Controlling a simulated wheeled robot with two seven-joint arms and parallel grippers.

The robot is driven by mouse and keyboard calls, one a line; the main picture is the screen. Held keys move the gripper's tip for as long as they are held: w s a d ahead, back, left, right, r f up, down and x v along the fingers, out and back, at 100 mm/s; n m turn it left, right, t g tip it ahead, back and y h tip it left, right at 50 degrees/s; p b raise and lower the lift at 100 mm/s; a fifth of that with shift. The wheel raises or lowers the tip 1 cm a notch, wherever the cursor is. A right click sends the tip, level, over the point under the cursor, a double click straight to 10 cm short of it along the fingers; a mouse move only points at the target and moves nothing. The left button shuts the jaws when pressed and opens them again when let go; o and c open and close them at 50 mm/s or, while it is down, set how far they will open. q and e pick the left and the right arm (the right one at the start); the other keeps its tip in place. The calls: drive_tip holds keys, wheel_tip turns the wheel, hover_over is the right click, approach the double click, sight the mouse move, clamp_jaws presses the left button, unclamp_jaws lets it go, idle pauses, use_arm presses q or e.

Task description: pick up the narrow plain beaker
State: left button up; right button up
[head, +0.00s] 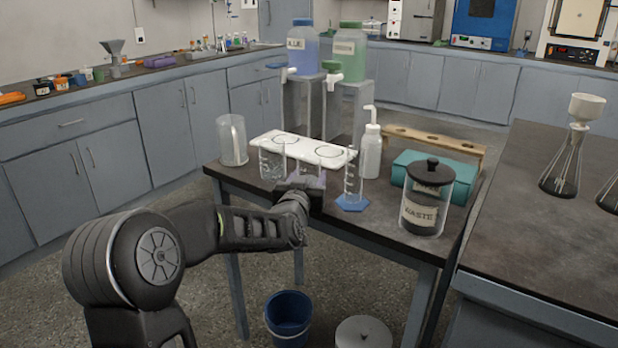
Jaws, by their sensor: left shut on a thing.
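My left gripper (304,188) is at the front edge of the small dark table, shut on a narrow clear beaker (308,167). The beaker stands upright just beyond my gripper, which hides its lower part. Something purple shows in or through it. I cannot tell whether its base touches the table. A wider clear beaker with white marks (272,160) stands just left of it. A graduated cylinder on a blue foot (352,186) stands to its right. My right gripper is not in view.
A white board with two rings (325,153) lies behind the beakers. A tall clear vessel (231,140) stands at the left, a white wash bottle (371,152) and a lidded waste jar (424,213) at the right. A blue bucket (288,318) is on the floor.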

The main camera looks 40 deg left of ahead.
use_arm(q)
drive_tip(key=shift+r, duration=0.25)
wheel_tip(320, 180, up, 10)
drive_tip(key=p, duration=0.2)
drive_tip(key=shift+f+p, duration=0.25)
drive_tip(key=shift+p, duration=0.15)
idle(0.5)
idle(1.6)
